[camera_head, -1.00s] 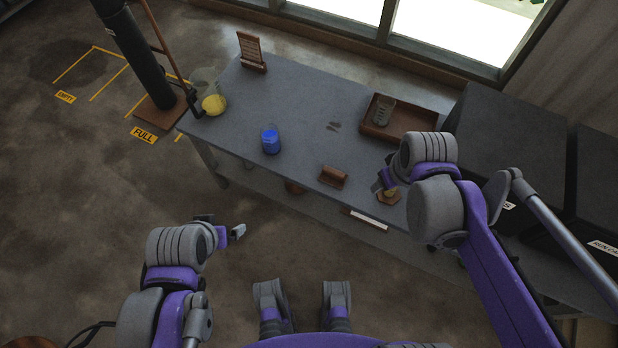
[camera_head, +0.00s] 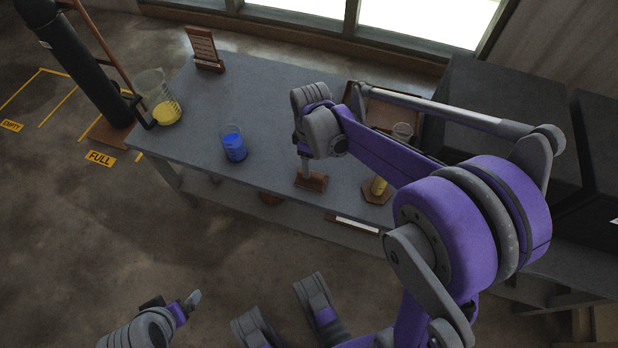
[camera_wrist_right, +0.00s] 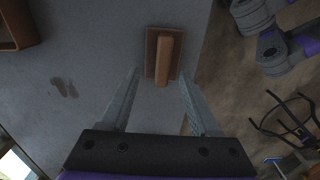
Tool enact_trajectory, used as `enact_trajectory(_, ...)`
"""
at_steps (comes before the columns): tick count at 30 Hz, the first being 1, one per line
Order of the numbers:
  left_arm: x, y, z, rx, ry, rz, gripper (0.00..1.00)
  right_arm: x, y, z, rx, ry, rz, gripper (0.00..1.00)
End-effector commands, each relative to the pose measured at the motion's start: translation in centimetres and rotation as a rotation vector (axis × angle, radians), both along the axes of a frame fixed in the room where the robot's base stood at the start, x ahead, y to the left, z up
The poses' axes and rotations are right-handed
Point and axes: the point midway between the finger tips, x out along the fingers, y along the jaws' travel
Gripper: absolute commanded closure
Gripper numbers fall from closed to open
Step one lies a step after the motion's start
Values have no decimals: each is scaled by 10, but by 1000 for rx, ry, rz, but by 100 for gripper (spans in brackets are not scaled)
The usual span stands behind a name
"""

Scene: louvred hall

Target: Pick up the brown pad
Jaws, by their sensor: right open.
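The brown pad (camera_head: 318,184) lies on the grey table near its front edge; it is a rectangular brown plate with a lighter raised bar along its middle. In the right wrist view the pad (camera_wrist_right: 151,68) lies just beyond and between the open fingers. My right gripper (camera_head: 306,170) points down right at the pad and partly hides it in the head view; its fingers (camera_wrist_right: 160,79) are spread and empty. Whether they touch the pad I cannot tell. My left gripper (camera_head: 188,304) is low at the left, away from the table; its jaw opening is unclear.
A brown tray (camera_head: 372,93) is partly hidden behind my right arm.

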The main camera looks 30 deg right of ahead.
Motion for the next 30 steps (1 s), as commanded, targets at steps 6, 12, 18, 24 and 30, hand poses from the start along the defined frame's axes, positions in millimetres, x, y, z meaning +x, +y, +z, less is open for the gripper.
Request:
enact_trajectory(6,1,0,-8,0,2,0,0,-2,0,-16,0,0,0,38)
enact_trajectory(12,3,0,-23,0,6,0,0,-5,1,-47,0,0,-1,38)
enact_trajectory(18,4,0,-24,0,6,0,0,-6,1,-54,0,-1,-1,38)
enact_trajectory(24,4,0,-24,0,6,0,0,-6,1,-54,0,-1,-1,55)
enact_trajectory(30,4,0,-24,0,6,0,0,-6,1,-53,0,-1,-1,92)
